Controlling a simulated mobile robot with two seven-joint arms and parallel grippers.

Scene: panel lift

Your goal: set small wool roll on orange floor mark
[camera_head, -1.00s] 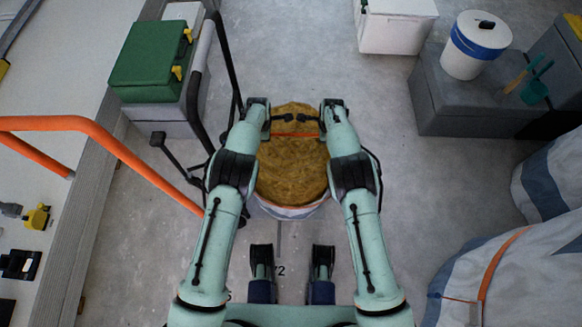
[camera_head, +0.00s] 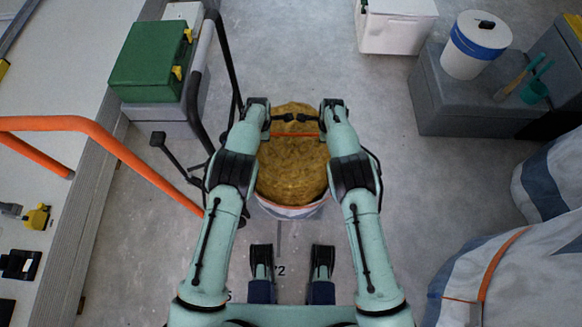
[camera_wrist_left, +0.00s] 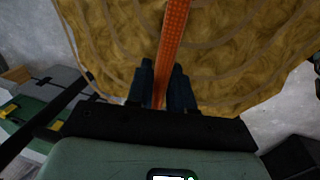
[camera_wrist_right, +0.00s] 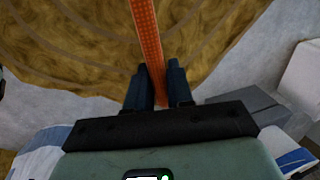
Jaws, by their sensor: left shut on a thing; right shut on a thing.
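The mustard-yellow wool roll (camera_head: 291,170) is between my two forearms in the head view, with a white and blue wrap at its lower end. An orange strap (camera_head: 295,135) crosses its top. My left gripper (camera_head: 280,118) is shut on the strap near the roll's left side. The left wrist view shows the strap (camera_wrist_left: 172,40) between its fingers. My right gripper (camera_head: 310,118) is shut on the strap near the right side, and the strap (camera_wrist_right: 147,35) shows between its fingers in the right wrist view. I cannot tell whether the roll touches the floor. No orange floor mark is visible.
An orange rail (camera_head: 100,140) and a green case (camera_head: 150,60) on a grey box stand left. A white box (camera_head: 396,28), a dark grey chest (camera_head: 475,105) with a white bucket (camera_head: 475,45), and large wrapped rolls (camera_head: 520,265) stand right. The grey floor (camera_head: 400,200) between is clear.

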